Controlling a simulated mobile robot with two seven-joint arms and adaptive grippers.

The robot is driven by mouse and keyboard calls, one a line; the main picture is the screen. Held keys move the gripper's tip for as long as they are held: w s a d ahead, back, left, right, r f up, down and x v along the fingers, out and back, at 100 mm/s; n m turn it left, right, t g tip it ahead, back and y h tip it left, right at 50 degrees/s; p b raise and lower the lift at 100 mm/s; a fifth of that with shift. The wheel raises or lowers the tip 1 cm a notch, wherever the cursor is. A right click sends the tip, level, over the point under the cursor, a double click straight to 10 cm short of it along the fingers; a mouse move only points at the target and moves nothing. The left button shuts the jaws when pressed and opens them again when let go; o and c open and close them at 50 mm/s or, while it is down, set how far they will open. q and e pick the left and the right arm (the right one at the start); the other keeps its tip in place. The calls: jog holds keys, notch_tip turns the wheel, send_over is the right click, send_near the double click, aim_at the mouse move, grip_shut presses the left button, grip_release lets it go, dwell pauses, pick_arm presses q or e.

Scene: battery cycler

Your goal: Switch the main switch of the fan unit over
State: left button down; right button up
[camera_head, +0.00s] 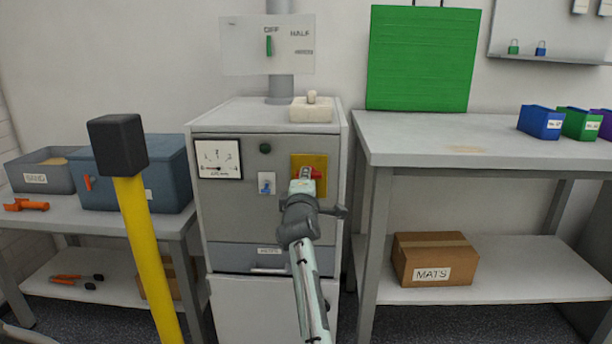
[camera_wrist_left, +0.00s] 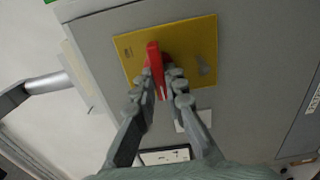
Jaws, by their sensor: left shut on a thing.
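The grey cabinet (camera_head: 225,222) stands in the middle of the head view. A yellow plate (camera_head: 321,160) on its front carries the red main switch handle (camera_head: 314,173). In the left wrist view, the red handle (camera_wrist_left: 154,58) stands out from the yellow plate (camera_wrist_left: 203,35). My left gripper (camera_head: 304,184) is at the plate, and in the wrist view its fingers (camera_wrist_left: 164,82) are shut on the red handle from both sides. The gripper hides part of the plate and handle in the head view. My right gripper is not in view.
The cabinet front also has a dial gauge (camera_head: 218,158), a dark green round lamp or button (camera_head: 265,148) and a small blue switch (camera_head: 266,186). Benches flank the cabinet, the right one (camera_head: 420,145) mostly clear on top.

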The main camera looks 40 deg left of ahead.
pick_arm(q)
jog(key=shift+f, duration=0.15)
jog(key=c, duration=1.6)
grip_release()
jog(key=shift+r, duration=0.2)
